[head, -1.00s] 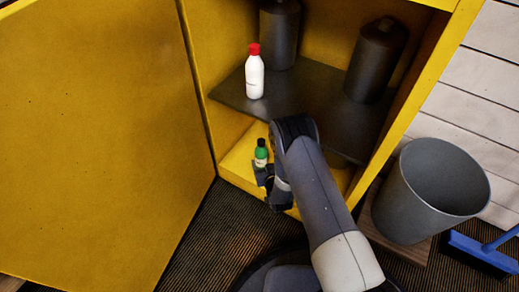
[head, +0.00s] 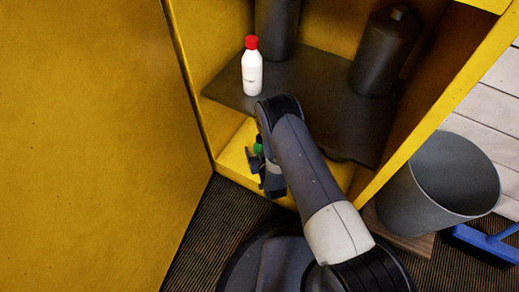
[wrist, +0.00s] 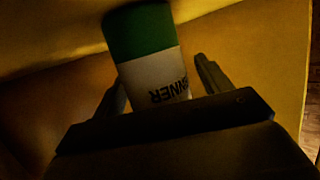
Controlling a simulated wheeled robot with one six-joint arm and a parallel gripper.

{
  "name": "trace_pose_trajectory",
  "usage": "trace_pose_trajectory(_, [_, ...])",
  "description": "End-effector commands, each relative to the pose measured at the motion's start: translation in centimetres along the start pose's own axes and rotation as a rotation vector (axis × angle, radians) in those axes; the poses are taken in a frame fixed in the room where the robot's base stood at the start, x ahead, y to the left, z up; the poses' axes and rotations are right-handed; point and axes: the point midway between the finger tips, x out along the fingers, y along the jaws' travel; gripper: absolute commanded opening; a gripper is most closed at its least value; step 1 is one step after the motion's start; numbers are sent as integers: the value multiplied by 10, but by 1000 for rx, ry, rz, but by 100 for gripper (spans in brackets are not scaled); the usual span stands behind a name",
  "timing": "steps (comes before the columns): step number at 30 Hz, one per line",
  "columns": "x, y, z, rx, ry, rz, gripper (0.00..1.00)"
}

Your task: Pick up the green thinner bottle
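The green thinner bottle (head: 258,148) stands in the lower compartment of the yellow cabinet, mostly hidden behind my arm in the head view. In the wrist view the bottle (wrist: 148,50) shows a green upper part and a white label with dark letters reading "NNER". My gripper (wrist: 160,85) is open, with one finger on each side of the bottle. A gap shows between the right finger and the bottle; the left finger is dark and close to its edge. In the head view my gripper (head: 254,163) is low at the cabinet's front.
A white bottle with a red cap (head: 252,72) stands on the dark shelf (head: 310,85) above. Dark canisters (head: 384,52) stand behind it. The open yellow door (head: 85,140) is at left. A grey bin (head: 440,185) and blue brush (head: 485,243) are at right.

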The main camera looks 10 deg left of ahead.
Motion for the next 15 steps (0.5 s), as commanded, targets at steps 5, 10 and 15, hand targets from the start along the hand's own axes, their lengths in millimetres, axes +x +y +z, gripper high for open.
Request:
trace_pose_trajectory(5, [0,0,0,0,0,0,58])
trace_pose_trajectory(10, [0,0,0,0,0,0,44])
trace_pose_trajectory(15, [0,0,0,0,0,0,30])
